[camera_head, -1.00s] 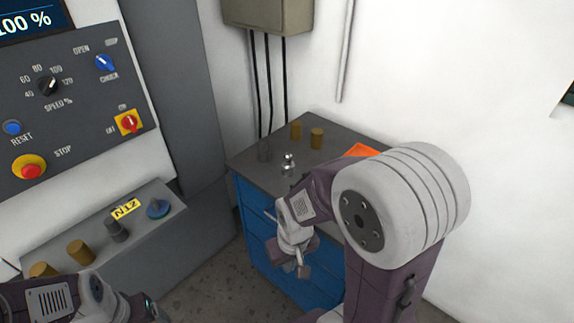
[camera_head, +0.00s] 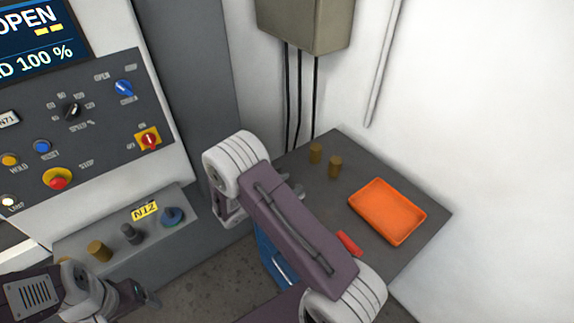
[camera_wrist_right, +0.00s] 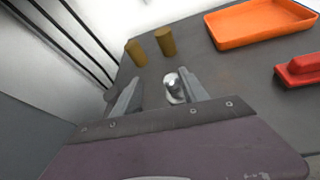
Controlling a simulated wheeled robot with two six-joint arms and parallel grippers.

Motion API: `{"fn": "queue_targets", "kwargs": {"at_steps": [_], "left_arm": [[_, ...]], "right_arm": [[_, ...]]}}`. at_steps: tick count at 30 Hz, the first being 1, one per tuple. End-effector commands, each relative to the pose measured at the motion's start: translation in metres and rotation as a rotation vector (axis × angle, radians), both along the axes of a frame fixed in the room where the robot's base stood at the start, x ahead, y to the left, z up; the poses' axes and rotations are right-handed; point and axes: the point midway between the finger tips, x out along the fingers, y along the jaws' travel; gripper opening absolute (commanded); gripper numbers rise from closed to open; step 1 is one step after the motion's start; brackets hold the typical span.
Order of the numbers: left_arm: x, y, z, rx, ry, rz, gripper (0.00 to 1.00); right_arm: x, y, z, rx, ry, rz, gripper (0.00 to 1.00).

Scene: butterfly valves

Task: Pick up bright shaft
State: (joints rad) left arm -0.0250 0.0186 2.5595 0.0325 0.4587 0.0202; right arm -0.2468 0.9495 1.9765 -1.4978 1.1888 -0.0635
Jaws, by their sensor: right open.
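The bright shaft (camera_wrist_right: 174,88) is a shiny metal piece on the grey cabinet top (camera_wrist_right: 230,80). In the right wrist view it shows between my right gripper's fingers (camera_wrist_right: 157,92), close beside the right-hand finger. The fingers are apart, and I cannot tell whether one touches it. In the head view only a small bright part of the shaft (camera_head: 299,190) shows beside my right arm, which hides most of the right gripper. My left gripper (camera_head: 143,299) is at the lower left, by the grey ledge, and its jaws are unclear.
Two brown cylinders (camera_head: 316,153) (camera_head: 335,166) stand behind the shaft. An orange tray (camera_head: 387,211) and a red object (camera_head: 349,243) lie to the right. The ledge with tag N12 (camera_head: 145,211) holds several pieces.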

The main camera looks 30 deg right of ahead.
Motion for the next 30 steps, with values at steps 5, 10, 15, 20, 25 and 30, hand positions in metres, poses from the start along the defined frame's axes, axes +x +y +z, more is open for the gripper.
{"fn": "queue_targets", "kwargs": {"at_steps": [5,10,15,20,25,30], "left_arm": [[0.0,0.0,0.04,0.0,0.001,0.0,0.79],[0.0,0.0,0.039,0.0,0.001,0.0,0.79],[0.0,0.0,0.049,0.0,0.001,0.0,0.79],[0.0,0.0,0.053,0.0,0.001,0.0,0.79],[0.0,0.0,0.064,0.0,0.001,0.0,0.79],[0.0,0.0,0.075,0.0,0.001,0.0,0.79]], "right_arm": [[-0.019,0.016,-0.016,-0.037,0.144,0.075,0.5],[-0.02,0.019,-0.02,-0.038,0.153,0.085,0.5],[-0.015,-0.004,-0.027,-0.038,0.154,0.079,0.5],[-0.011,-0.016,-0.035,-0.038,0.152,0.081,0.5],[-0.009,-0.03,-0.034,-0.037,0.153,0.077,0.5],[-0.002,-0.058,-0.045,-0.036,0.152,0.078,0.5]]}}
